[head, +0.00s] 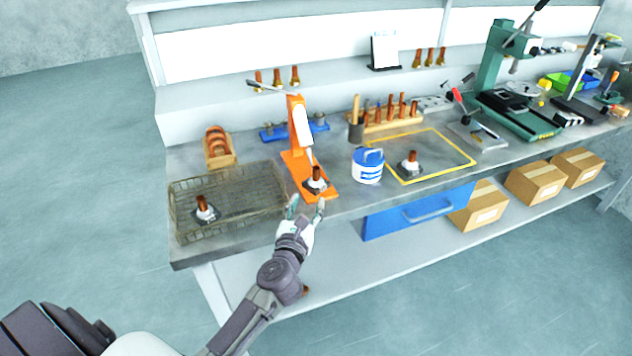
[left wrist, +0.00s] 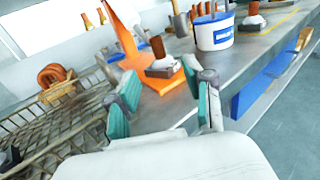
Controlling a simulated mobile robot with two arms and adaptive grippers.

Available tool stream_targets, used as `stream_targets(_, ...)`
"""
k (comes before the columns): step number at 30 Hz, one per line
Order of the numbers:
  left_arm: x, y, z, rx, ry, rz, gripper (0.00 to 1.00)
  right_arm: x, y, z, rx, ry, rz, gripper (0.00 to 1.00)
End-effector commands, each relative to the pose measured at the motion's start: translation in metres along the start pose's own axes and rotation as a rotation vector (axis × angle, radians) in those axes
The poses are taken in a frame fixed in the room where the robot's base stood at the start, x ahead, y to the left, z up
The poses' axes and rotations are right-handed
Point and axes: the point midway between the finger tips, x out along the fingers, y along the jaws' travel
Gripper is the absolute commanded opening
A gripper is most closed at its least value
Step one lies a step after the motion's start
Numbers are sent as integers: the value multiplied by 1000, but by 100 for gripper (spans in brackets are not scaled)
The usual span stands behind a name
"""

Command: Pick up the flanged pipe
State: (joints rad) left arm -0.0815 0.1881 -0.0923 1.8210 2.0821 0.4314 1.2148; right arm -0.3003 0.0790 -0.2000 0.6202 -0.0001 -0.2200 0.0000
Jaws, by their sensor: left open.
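A flanged pipe (head: 315,184), a copper-brown tube standing on a dark grey flange, is upright on the orange base of the press. It also shows in the left wrist view (left wrist: 162,66). A second flanged pipe (head: 205,212) stands in the mesh basket (head: 262,206) at the left. A third (head: 410,165) stands inside the yellow-outlined area. My left gripper (head: 307,209) is open and empty at the bench's front edge, just in front of the pipe on the press base and apart from it. In the left wrist view that pipe shows beyond the open fingers (left wrist: 164,98). My right gripper is out of view.
The orange press (head: 299,128) rises behind the nearest pipe. A blue-and-white tub (head: 367,170) stands to its right, and a wooden holder of copper rings (head: 218,150) at the back left. A blue drawer (head: 410,215) hangs below the bench. The yellow-outlined area is mostly clear.

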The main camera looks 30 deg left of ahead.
Motion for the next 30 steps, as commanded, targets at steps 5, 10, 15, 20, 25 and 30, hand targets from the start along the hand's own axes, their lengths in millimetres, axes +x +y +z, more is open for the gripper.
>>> stream_targets(5, 37, 0, 2, 2, -2, -1, 52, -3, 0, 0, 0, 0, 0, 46)
stream_targets(10, 54, 0, 1, 3, -1, -1, 52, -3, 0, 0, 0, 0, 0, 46)
stream_targets(15, 67, 1, 4, 5, -2, -1, 52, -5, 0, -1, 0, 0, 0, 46)
stream_targets(20, 92, 4, 8, 6, -2, -2, 52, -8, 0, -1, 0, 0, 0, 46)
stream_targets(25, 108, 4, 6, 5, -1, -2, 52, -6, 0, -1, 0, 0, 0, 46)
stream_targets(30, 109, 4, 6, 5, 0, -2, 52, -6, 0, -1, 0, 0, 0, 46)
